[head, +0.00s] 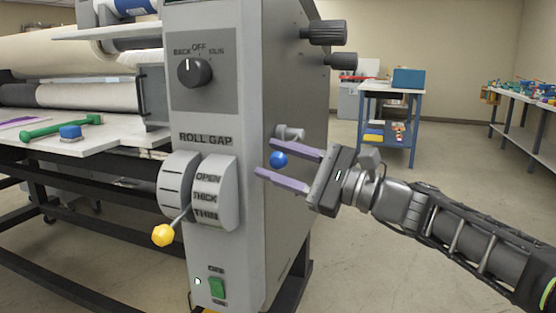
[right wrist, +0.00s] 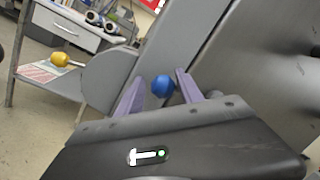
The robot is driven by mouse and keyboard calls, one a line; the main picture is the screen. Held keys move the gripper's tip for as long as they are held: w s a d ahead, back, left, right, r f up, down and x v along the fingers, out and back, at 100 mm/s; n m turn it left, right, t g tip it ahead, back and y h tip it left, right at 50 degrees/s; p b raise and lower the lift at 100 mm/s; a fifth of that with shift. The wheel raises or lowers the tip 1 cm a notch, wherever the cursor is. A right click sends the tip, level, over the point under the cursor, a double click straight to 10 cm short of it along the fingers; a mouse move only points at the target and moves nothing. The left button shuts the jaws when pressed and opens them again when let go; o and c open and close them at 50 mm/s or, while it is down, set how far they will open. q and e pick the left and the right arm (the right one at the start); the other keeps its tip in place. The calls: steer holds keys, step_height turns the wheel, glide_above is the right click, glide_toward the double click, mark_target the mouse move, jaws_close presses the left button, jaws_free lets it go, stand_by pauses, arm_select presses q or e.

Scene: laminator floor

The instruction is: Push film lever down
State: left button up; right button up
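A blue ball knob (head: 279,159) sits by the right side of the grey laminator cabinet (head: 285,90), just below a grey cylindrical hub (head: 289,132). It looks like the end of the film lever, whose arm I cannot make out. My right gripper (head: 265,157) reaches in from the right with its two purple fingers apart, one above and one below the knob in the head view. In the right wrist view the knob (right wrist: 162,85) shows between the spread fingers (right wrist: 158,77). I cannot tell whether either finger touches it. My left gripper is not in view.
The cabinet front carries a rotary switch (head: 194,72), a roll gap lever with a yellow knob (head: 163,235) and a green switch (head: 217,287). Two dark knobs (head: 328,33) stick out above my gripper.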

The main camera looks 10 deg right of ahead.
steer(key=shift+o, duration=0.9)
steer(key=shift+w+d+f, duration=0.2)
steer(key=shift+f, duration=0.05)
steer(key=shift+s+d, duration=0.15)
steer(key=shift+d, duration=0.05)
steer(key=p+v, duration=0.1)
steer(key=v, duration=0.6)
steer(key=shift+s, duration=0.2)
